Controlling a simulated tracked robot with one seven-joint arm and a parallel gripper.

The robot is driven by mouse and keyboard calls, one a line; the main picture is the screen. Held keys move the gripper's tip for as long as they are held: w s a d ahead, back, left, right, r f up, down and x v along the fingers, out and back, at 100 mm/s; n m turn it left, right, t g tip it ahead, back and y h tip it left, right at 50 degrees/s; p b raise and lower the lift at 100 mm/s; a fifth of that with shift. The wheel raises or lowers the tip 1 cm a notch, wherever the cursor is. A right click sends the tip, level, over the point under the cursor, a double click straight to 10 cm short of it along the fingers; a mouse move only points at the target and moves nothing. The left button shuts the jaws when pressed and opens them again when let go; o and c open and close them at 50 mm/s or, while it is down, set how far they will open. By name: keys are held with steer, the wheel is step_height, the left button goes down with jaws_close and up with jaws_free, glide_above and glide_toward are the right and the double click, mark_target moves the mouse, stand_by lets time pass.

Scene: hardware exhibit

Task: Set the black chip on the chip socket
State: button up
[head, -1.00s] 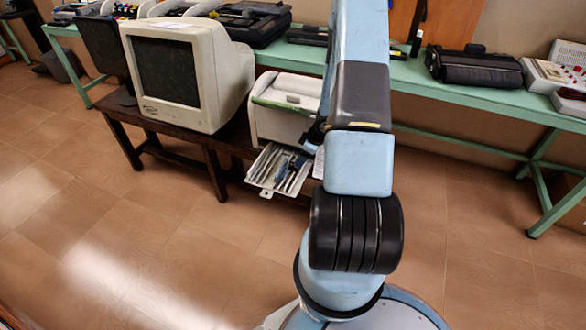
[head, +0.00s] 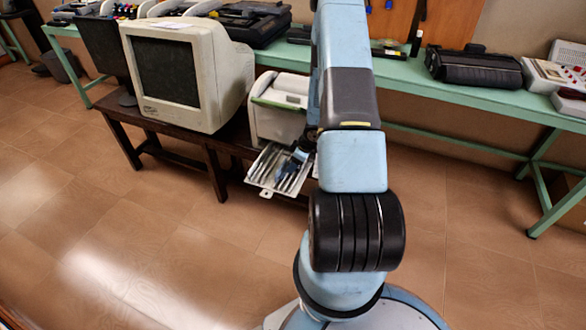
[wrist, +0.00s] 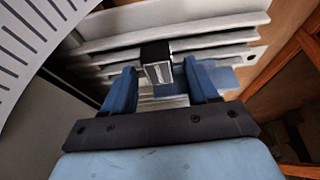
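In the wrist view, a small block with a black top and a pale silvery side (wrist: 156,62) stands between and just beyond my fingertips. It may be the black chip, but I cannot tell for sure. My gripper (wrist: 160,72) has two blue fingers spread apart, with a visible gap on either side of the block. In the head view my gripper (head: 298,156) reaches down over a light tray with slots (head: 262,177), partly hidden by my arm. I cannot make out the chip socket in either view.
The tray sits on a low dark wooden table (head: 185,140), in front of a cream printer-like box (head: 277,108). A bulky old monitor (head: 185,75) stands left of it. A green bench (head: 460,92) with machines runs behind. Bare floor is free in front.

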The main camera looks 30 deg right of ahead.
jaws_close()
stand_by(0.3)
steer(key=shift+r, duration=0.65)
step_height(320, 180, up, 2)
steer(key=shift+s+r, duration=0.1)
steer(key=shift+r, duration=0.05)
steer(key=s+r, duration=0.9)
steer(key=s, duration=0.4)
steer(key=shift+s+a+r, duration=0.2)
steer(key=shift+s+a, duration=0.15)
steer(key=shift+s, duration=0.05)
